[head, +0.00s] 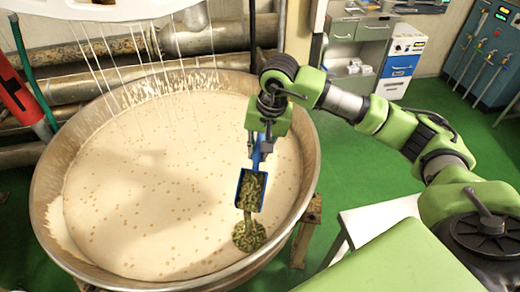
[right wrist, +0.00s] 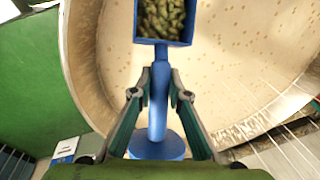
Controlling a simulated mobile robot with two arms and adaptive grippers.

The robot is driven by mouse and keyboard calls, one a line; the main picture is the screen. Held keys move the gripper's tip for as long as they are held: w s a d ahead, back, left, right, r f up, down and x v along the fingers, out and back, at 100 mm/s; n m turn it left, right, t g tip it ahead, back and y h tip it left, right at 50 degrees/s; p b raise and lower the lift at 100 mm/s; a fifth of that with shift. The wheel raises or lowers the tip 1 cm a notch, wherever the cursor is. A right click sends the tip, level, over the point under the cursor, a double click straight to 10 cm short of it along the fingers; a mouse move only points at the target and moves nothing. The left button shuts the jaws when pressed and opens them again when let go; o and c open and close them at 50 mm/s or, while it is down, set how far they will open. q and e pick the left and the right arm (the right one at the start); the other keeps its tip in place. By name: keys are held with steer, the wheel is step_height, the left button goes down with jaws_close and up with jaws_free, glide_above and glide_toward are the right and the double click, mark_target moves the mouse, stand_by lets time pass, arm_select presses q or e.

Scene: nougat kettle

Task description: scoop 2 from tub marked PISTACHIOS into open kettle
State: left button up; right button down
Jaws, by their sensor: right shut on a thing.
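The open kettle (head: 308,150) is a wide metal bowl filled with pale cream nougat (head: 150,180) dotted with tan bits. My right gripper (head: 262,138) is shut on the handle of a blue scoop (head: 239,188) over the right part of the kettle. The scoop tilts downward and holds green pistachios (head: 254,190), which fall from its lower end. A green pistachio heap (head: 249,237) lies on the nougat just below. The right wrist view shows the blue handle (right wrist: 158,110) between the fingers. No tub marked PISTACHIOS is in view. My left gripper is not in view.
Thin pale strands (head: 110,60) hang over the back of the kettle. Thick pipes (head: 90,45) run behind it. A white table (head: 375,218) stands at right on the green floor. A drawer cabinet (head: 350,45) stands at the back.

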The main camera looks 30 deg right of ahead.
steer(key=s+a+r+t+h+b, duration=0.1)
steer(key=s+b, duration=0.1)
steer(key=s+a+r+t+h+b, duration=0.1)
steer(key=a+r+t+b, duration=0.1)
steer(key=shift+s+a+r+n+t+h, duration=0.2)
steer(key=shift+s+a+n+t+h, duration=0.1)
steer(key=shift+s+h, duration=0.1)
steer(key=s+r+t+h+p, duration=0.1)
steer(key=s+a+r+t+h+p, duration=0.1)
steer(key=r+p, duration=0.1)
steer(key=shift+s+a, duration=0.15)
steer(key=shift+a, duration=0.15)
steer(key=shift+r+m+g+y+p, duration=0.2)
steer(key=shift+r+g+y+p, duration=0.6)
steer(key=shift+g+y+p, duration=0.75)
steer(key=shift+r+m+g+y+p, duration=0.2)
steer(key=shift+r+g+y+p, duration=0.95)
steer(key=shift+g, duration=0.65)
steer(key=shift+r+m+g+y+p, duration=0.2)
steer(key=shift+r+g+y+p, duration=0.3)
steer(key=shift+g+y+p, duration=0.9)
